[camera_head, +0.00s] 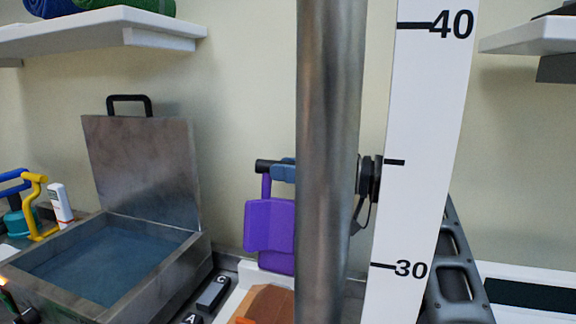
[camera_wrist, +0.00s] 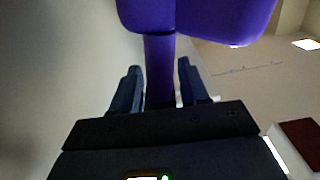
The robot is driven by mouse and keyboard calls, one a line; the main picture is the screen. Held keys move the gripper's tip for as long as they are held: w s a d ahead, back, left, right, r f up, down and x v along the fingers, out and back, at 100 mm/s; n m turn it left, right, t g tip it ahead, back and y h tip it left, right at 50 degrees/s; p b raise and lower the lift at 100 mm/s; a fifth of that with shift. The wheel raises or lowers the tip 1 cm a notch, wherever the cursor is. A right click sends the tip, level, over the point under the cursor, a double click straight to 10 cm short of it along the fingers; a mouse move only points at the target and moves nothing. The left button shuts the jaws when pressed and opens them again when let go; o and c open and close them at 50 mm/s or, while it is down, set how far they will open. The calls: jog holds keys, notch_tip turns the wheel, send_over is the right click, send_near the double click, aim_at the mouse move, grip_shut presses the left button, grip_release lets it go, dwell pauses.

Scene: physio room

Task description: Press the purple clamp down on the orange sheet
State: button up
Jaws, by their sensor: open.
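The purple clamp (camera_head: 270,226) stands upright near the wall in the head view, with a black grip on top of its thin stem. An orange-brown sheet (camera_head: 265,302) lies in front of it, only partly visible at the bottom edge. My gripper (camera_head: 283,170) is at the clamp's top, its blue-grey fingers close to the black grip; the rest is largely hidden. In the wrist view my gripper (camera_wrist: 159,78) is open, with a finger on each side of the purple stem (camera_wrist: 159,65). I cannot tell whether the fingers touch it.
An open metal basin (camera_head: 110,255) with its lid raised stands at the left. Lettered grey blocks (camera_head: 213,292) lie between it and the clamp. Shelves (camera_head: 160,38) are on the wall above. A dark grey frame (camera_head: 455,270) is at the right.

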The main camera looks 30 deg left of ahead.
jog(key=shift+s+a, duration=0.1)
jog(key=shift+a, duration=0.2)
grip_shut()
dwell(0.5)
